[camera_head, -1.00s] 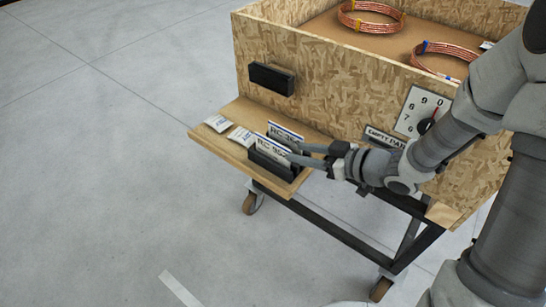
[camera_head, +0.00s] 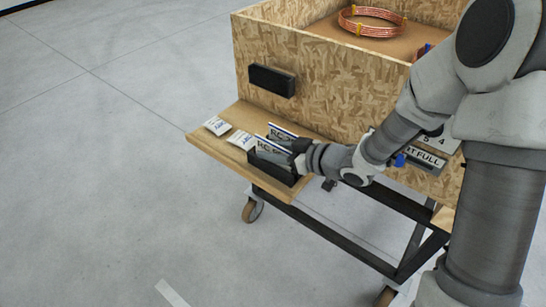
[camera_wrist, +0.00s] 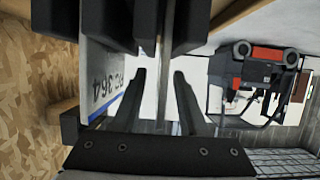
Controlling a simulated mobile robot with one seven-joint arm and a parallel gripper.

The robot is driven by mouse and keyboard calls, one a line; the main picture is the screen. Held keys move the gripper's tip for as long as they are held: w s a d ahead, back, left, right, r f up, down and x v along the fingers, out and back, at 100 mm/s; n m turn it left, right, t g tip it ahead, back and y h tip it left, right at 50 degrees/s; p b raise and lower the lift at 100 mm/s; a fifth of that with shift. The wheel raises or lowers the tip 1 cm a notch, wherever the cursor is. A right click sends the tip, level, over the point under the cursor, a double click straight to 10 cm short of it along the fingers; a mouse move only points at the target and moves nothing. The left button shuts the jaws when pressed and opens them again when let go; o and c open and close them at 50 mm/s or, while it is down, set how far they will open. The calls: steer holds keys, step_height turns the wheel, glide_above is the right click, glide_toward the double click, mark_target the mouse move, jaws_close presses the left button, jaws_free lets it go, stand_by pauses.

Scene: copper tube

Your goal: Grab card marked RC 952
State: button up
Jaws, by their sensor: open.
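A white card (camera_head: 266,146) with a blue edge stands upright in the front of a black holder (camera_head: 275,171). Its lettering starts "RC" and the rest is hidden by my gripper (camera_head: 290,151). A second card (camera_head: 283,131) stands behind it, and in the wrist view this card (camera_wrist: 104,85) reads RC 364. In the wrist view my gripper (camera_wrist: 158,95) is open, with the RC 364 card outside its left finger. A thin card edge (camera_wrist: 166,62) shows between the two fingers; whether they touch it I cannot tell.
The holder sits on a wooden shelf (camera_head: 225,148) with two white packets (camera_head: 217,125) at its left. A chipboard crate (camera_head: 330,90) with a copper coil (camera_head: 371,20) rises behind. A black block (camera_head: 272,80) is on its front wall. Open floor lies in front.

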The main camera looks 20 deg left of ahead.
jaws_close()
stand_by(0.3)
